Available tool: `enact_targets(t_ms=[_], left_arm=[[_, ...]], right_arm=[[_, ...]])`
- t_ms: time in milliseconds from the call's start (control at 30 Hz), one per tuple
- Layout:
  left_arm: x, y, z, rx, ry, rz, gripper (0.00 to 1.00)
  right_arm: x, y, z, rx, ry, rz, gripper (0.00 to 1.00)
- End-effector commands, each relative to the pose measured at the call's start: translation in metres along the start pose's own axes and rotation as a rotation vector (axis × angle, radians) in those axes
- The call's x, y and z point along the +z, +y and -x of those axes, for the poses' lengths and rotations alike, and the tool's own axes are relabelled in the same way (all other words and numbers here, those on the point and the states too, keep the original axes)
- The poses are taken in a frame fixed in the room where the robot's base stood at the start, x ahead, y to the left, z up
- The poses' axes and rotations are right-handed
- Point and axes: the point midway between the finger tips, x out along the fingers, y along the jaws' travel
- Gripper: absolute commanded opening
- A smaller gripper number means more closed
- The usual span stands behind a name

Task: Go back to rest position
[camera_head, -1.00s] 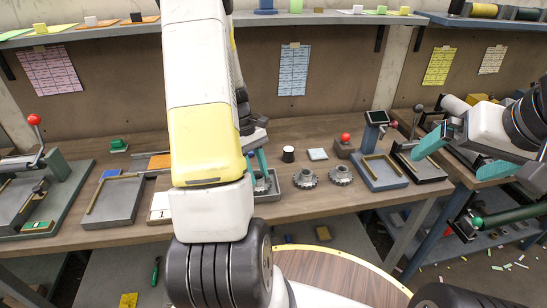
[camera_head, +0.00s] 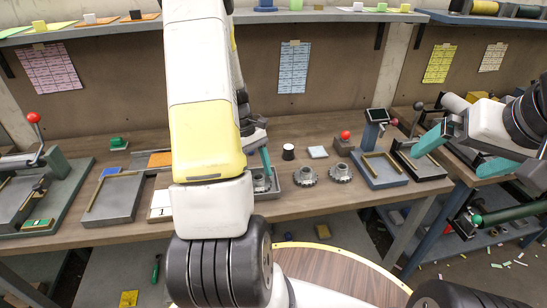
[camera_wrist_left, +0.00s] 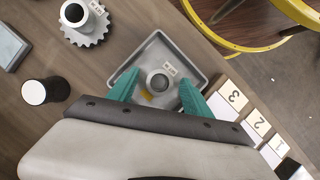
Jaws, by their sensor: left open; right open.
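My left gripper (camera_wrist_left: 158,92) is open, its two teal fingers spread on either side of a grey hub part (camera_wrist_left: 160,82) that sits in a grey tray (camera_wrist_left: 188,52). I cannot tell whether the fingers touch the part. In the head view my left arm hides most of this tray, and one teal finger of the left gripper (camera_head: 264,165) shows beside the part (camera_head: 261,180). My right gripper (camera_head: 462,155) is open and empty at the right, its teal fingers apart in the air in front of the right-hand bench.
Two toothed grey hubs (camera_head: 305,176) (camera_head: 341,172) stand right of the tray. Numbered white cards (camera_wrist_left: 233,98) lie beside the tray. A round wooden table (camera_head: 340,275) is in front of the bench.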

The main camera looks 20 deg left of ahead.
Motion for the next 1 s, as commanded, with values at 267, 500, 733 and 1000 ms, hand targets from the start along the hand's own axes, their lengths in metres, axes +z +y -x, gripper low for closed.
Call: enact_targets(t_ms=[267,500,733,1000], left_arm=[[-0.001,0.001,0.035,0.004,0.005,-0.002,0.58],[-0.001,0.001,0.070,0.002,0.002,0.000,0.58],[0.002,0.001,0.080,0.002,0.004,-0.007,0.58],[0.067,0.011,0.127,0.075,0.143,-0.261,0.58]], right_arm=[[0.000,0.000,0.000,0.000,0.000,0.000,1.00],[0.000,0.000,0.000,0.000,0.000,0.000,1.00],[0.000,0.000,0.000,0.000,0.000,0.000,1.00],[0.000,0.000,0.000,0.000,0.000,0.000,1.00]])
